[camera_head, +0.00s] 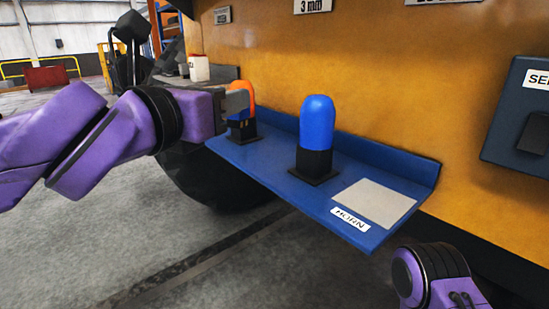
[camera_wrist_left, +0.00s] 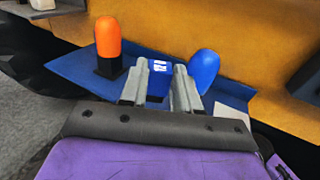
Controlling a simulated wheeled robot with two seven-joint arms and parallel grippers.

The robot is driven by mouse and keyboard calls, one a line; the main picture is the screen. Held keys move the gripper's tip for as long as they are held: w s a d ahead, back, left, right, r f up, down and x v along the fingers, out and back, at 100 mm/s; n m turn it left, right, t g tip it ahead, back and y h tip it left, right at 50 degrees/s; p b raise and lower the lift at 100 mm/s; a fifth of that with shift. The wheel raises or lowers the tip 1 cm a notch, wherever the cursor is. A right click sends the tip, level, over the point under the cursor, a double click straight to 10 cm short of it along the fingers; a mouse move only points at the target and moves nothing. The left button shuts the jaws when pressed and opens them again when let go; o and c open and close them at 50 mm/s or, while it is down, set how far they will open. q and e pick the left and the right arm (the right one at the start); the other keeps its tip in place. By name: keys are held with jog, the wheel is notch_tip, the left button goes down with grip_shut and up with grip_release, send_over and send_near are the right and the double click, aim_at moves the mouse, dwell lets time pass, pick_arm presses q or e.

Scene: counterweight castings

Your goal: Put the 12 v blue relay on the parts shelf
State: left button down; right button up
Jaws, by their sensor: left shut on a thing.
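My left gripper (camera_head: 240,105) is shut on a small blue block with a white label (camera_wrist_left: 159,66), which I take for the 12 V blue relay; its label is too small to read. In the left wrist view it sits between the fingertips (camera_wrist_left: 158,80). In the head view it is mostly hidden behind the fingers. The gripper is in front of the orange beacon (camera_head: 246,91), above the left end of a blue shelf (camera_head: 275,175). No sign naming a parts shelf is readable. My right arm shows at the lower right, its gripper out of view.
A blue beacon (camera_head: 316,119) on a black base stands mid-shelf. A bare grey pad (camera_head: 374,203) lies at the shelf's right end, above a HORN label (camera_head: 350,219). A dark switch box (camera_head: 515,115) is on the yellow wall at right. A white item (camera_head: 199,68) stands behind left.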

pick_arm(q)
jog(key=shift+h, duration=0.3)
jog(key=w+d+f, duration=0.1)
jog(key=w+f, duration=0.1)
jog(key=w, duration=0.2)
jog(key=w+d+f, duration=0.2)
jog(key=w+f, duration=0.1)
jog(key=w+d+f, duration=0.1)
jog(key=w+f, duration=0.1)
jog(key=w, duration=0.2)
jog(key=shift+w+d+f+b, duration=0.25)
jog(key=shift+w+f+b, duration=0.05)
jog(key=shift+f+b, duration=0.1)
jog(key=f, duration=0.3)
jog(key=shift+w+d+f+b, duration=0.2)
jog(key=shift+w+f+b, duration=0.1)
jog(key=shift+f+b, duration=0.05)
jog(key=shift+s, duration=0.1)
jog(key=c, duration=0.8)
grip_release()
